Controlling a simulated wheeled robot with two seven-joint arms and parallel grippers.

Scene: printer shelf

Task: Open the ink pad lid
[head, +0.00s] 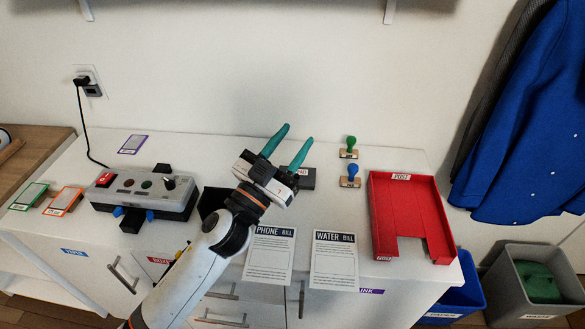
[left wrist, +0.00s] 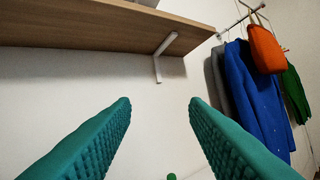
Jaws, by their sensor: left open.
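A dark box with a pale label (head: 307,178), which looks like the ink pad, sits on the white cabinet top. My left gripper covers part of it, and I cannot tell how its lid stands. My left gripper (head: 297,147) has teal fingers spread apart with nothing between them. It appears above the box, with its fingers pointing toward the back wall. In the left wrist view the fingers (left wrist: 160,105) are wide apart, facing the wall and shelf, and the ink pad does not show. My right gripper is not in view.
A green stamp (head: 349,147) and a blue stamp (head: 350,177) stand right of the box. A red tray (head: 380,222) lies farther right. Phone (head: 269,255) and water (head: 334,260) bills lie in front. A grey button device (head: 145,193) is left. A wooden shelf (left wrist: 95,27) overhangs.

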